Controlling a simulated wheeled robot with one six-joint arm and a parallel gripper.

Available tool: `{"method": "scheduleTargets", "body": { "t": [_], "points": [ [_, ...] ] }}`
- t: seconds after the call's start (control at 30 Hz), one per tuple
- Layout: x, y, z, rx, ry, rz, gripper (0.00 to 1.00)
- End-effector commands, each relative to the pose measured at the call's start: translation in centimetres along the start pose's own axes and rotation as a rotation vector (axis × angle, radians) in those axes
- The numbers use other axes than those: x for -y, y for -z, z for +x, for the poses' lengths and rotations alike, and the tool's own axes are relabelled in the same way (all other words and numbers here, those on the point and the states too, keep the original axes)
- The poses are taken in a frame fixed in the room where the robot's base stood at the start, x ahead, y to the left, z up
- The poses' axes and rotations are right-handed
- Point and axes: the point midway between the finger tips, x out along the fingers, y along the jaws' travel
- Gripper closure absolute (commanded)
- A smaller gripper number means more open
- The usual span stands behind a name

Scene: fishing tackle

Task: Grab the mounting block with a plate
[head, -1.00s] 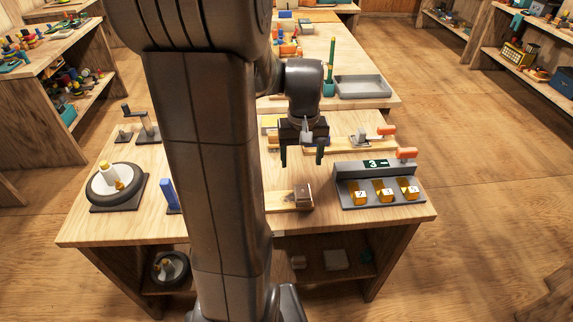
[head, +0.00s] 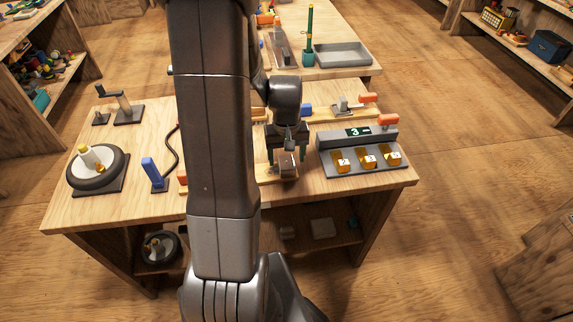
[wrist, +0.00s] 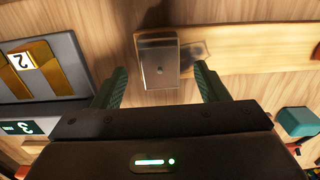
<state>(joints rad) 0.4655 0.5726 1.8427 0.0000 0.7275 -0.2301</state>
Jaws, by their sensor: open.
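The mounting block with a plate (head: 288,171) is a small brownish-grey block at the right end of a light wooden strip, near the front of the bench. In the wrist view the block (wrist: 158,55) shows a flat face with a small dark hole in its middle. My gripper (head: 287,157) points down at the block, open. In the wrist view its green fingers (wrist: 161,68) stand on either side of the block's near end, with a gap on both sides. I cannot tell whether the fingertips reach down past its top.
A grey panel (head: 358,172) with yellow numbered blocks and a display stands close to the right of my gripper. The wooden strip (wrist: 255,50) runs away from the block. An orange-handled clamp (head: 352,105) lies behind. A round wheel-like fixture (head: 97,168) sits at the left.

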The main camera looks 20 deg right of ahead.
Motion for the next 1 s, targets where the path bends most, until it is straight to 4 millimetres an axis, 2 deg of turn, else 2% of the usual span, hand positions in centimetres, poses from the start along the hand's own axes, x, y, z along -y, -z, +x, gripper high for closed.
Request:
{"method": "scheduleTargets", "body": {
  "t": [0.1,0.2,0.47,0.73,1.0],
  "points": [
    [0.0,0.0,1.4,0.002,0.000,0.000,0.33],
    [0.0,0.0,2.0,0.000,0.000,0.000,0.33],
    [0.0,0.0,2.2,-0.002,0.000,0.000,0.33],
    [0.0,0.0,2.2,-0.001,0.000,0.000,0.83],
    [0.0,0.1,2.0,-0.002,-0.001,0.000,0.84]
  ]
}}
